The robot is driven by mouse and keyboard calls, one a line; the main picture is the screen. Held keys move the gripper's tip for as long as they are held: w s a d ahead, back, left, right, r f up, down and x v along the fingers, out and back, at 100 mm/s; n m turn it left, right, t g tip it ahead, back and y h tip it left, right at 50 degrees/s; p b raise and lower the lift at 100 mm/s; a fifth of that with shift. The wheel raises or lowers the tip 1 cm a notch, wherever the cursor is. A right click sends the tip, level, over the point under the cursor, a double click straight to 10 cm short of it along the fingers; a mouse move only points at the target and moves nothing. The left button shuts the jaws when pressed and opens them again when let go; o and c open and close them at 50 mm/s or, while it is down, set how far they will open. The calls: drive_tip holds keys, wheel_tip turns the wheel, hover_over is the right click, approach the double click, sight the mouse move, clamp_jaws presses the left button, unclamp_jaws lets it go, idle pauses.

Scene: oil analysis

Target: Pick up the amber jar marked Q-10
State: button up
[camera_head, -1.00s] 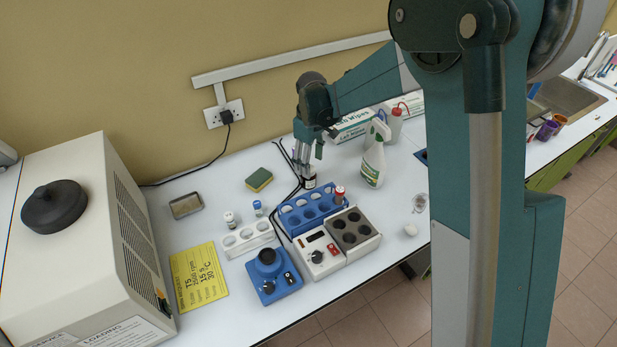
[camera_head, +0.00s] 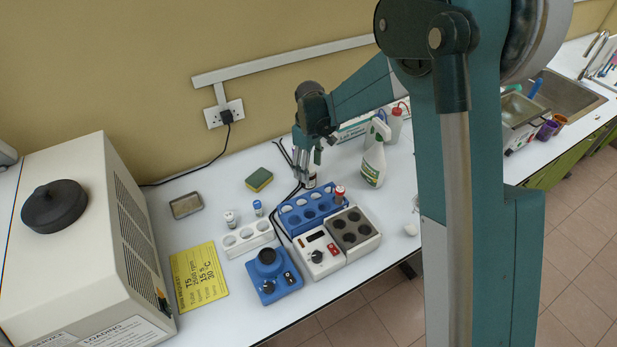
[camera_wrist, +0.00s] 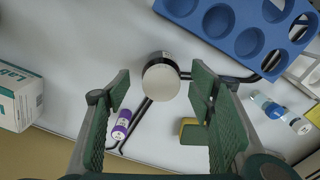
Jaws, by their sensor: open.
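A small dark-sided jar with a pale round lid (camera_wrist: 161,78) stands on the white bench. It is partly visible below my gripper in the head view (camera_head: 310,183). Its marking is too small or turned away to read, so I cannot confirm Q-10. My gripper (camera_wrist: 160,74) is open, with its two green fingers on either side of the lid in the wrist view, apart from it. In the head view my gripper (camera_head: 306,169) points down, right over the jar. How far the fingertips reach down the jar is unclear.
A blue rack (camera_wrist: 247,42) is close to the jar. A black cable runs behind it, and a purple-labelled vial (camera_wrist: 122,124) and a sponge (camera_wrist: 194,132) lie nearby. A spray bottle (camera_head: 373,162) and a wipes carton (camera_head: 352,131) stand to the right.

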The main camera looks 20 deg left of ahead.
drive_tip(key=shift+f, duration=2.6)
drive_tip(key=shift+s, duration=0.1)
drive_tip(key=c, duration=1.1)
